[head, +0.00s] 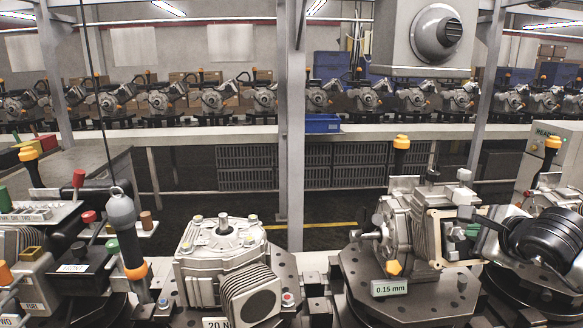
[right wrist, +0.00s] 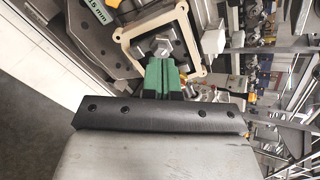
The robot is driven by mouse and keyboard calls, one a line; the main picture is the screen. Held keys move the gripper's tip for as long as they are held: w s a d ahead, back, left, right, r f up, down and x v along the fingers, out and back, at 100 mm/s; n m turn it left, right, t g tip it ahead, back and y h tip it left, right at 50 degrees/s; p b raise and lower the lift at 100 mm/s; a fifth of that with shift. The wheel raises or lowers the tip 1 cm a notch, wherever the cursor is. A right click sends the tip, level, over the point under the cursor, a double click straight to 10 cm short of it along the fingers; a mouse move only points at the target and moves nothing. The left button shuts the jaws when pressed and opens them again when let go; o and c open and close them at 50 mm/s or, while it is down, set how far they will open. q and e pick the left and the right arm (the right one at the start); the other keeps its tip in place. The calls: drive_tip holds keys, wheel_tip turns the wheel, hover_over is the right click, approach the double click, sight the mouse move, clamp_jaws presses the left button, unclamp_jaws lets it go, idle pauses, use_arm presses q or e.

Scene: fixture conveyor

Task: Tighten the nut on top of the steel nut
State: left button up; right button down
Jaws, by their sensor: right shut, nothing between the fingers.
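A steel hex nut (right wrist: 160,46) shows in the right wrist view, inside a beige square frame, right at the tips of my right gripper's green fingers (right wrist: 161,75). The fingers are together with nothing between them; whether they touch the nut I cannot tell. In the head view my right gripper (head: 461,233) reaches in from the right to the beige frame (head: 436,238) on the side of a metal housing (head: 398,222). The nut is not clear there. My left gripper is not in view.
The housing stands on a dark round fixture (head: 357,265) with a "0.15 mm" label (head: 389,287). Another housing (head: 224,250) stands left of it. A grey hanging tool (head: 122,215) is at the left. A row of similar units lines the back shelf (head: 200,137).

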sight(459, 233)
drive_tip(key=x, duration=0.6)
drive_tip(key=shift+f, duration=0.15)
drive_tip(key=shift+b, duration=0.35)
drive_tip(key=shift+d, duration=0.1)
idle(0.5)
drive_tip(key=shift+b, duration=0.4)
